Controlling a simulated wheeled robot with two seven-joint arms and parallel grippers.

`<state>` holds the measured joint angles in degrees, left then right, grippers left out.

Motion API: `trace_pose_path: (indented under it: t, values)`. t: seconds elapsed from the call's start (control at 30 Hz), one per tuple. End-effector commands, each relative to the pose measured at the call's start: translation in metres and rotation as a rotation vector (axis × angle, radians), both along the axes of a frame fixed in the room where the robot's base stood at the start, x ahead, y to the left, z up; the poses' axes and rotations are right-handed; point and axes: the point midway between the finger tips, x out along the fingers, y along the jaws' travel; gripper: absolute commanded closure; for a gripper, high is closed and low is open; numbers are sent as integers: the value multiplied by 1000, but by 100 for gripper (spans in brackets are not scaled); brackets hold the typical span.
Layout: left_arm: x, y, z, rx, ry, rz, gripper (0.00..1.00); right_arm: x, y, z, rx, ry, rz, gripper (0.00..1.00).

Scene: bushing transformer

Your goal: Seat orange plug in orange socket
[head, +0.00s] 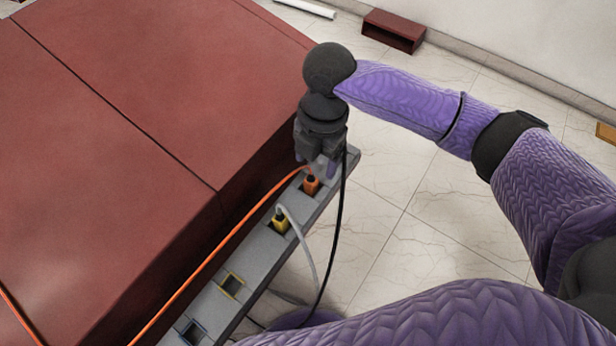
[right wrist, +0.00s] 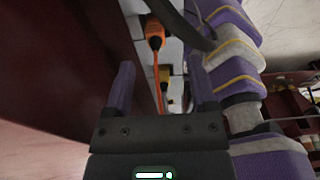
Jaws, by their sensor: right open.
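The orange plug (head: 311,185) stands at the far end of the grey socket strip (head: 262,245), at a dark opening there; the orange socket's rim is mostly hidden and I cannot tell how deep the plug sits. Its orange cable (head: 232,238) runs back along the strip to the lower left. My right gripper (head: 318,166) is just above the plug, pointing down. In the right wrist view, the right gripper (right wrist: 160,72) is open with nothing between its fingers, and the orange plug (right wrist: 155,36) shows beyond the fingertips. My left gripper is not in view.
A yellow plug (head: 281,221) with a pale cable stands in the strip nearby. Nearer are empty yellow-rimmed (head: 231,286) and blue-rimmed (head: 193,332) sockets. A large red cabinet (head: 110,120) borders the strip on the left. A black cable (head: 338,230) hangs beside the gripper.

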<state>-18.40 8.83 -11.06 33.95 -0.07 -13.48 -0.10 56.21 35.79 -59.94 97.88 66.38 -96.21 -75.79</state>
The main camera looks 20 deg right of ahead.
Motion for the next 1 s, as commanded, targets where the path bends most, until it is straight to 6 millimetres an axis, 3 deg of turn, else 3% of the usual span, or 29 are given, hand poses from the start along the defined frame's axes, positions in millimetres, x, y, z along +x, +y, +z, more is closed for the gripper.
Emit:
trace_pose_path:
  t: [0.03,0.3,0.53,0.87,1.0]
  values:
    - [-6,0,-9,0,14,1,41,-1,1,-15,0,5,-1,28]
    - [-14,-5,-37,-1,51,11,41,-1,8,-63,0,4,-2,28]
    - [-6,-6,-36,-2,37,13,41,-1,8,-62,0,-1,-2,30]
    - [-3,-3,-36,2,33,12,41,-1,9,-62,0,-1,-2,100]
    - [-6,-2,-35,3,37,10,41,-1,9,-62,0,-1,-2,100]
